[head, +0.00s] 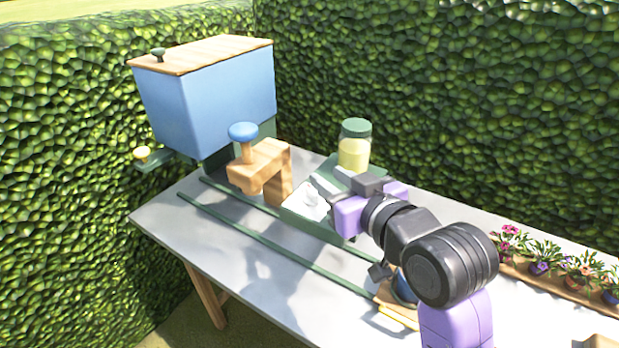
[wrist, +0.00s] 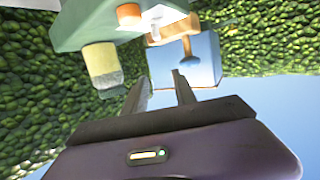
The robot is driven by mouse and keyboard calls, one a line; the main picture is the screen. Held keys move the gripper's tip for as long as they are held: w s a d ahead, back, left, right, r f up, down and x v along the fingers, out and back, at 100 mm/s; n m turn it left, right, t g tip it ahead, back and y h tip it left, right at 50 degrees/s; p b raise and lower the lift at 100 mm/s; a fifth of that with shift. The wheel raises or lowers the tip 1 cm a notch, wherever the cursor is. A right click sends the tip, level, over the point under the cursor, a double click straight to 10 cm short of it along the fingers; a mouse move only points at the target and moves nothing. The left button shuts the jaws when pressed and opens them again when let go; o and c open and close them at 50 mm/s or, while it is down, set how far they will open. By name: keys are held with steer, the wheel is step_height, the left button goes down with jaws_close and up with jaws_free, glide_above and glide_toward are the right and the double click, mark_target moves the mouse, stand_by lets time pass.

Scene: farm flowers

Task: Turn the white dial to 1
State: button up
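A white panel (head: 305,202) shows on the front of the green box (head: 327,228) in the middle of the table. A small pale shape on it may be the white dial, but my gripper partly covers it and no numbers can be read. My gripper (head: 322,184) is in front of the box, close to the panel; I cannot tell if it touches. In the wrist view my gripper (wrist: 161,88) has its two fingers apart with nothing between them.
A wooden spout with a blue knob (head: 243,131) stands left of my gripper. A blue bin (head: 215,100) is behind it. A lidded yellow jar (head: 355,148) sits on the box. Green rails (head: 270,235) cross the table. Potted flowers (head: 545,262) are at right.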

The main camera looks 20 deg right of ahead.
mark_target(312, 190)
steer(key=f, duration=0.1)
steer(key=f+g, duration=0.1)
steer(key=f, duration=0.2)
steer(key=shift+s+a+g, duration=0.25)
steer(key=shift+g, duration=0.15)
steer(key=x, duration=0.7)
steer(key=shift+w, duration=0.25)
jaws_close()
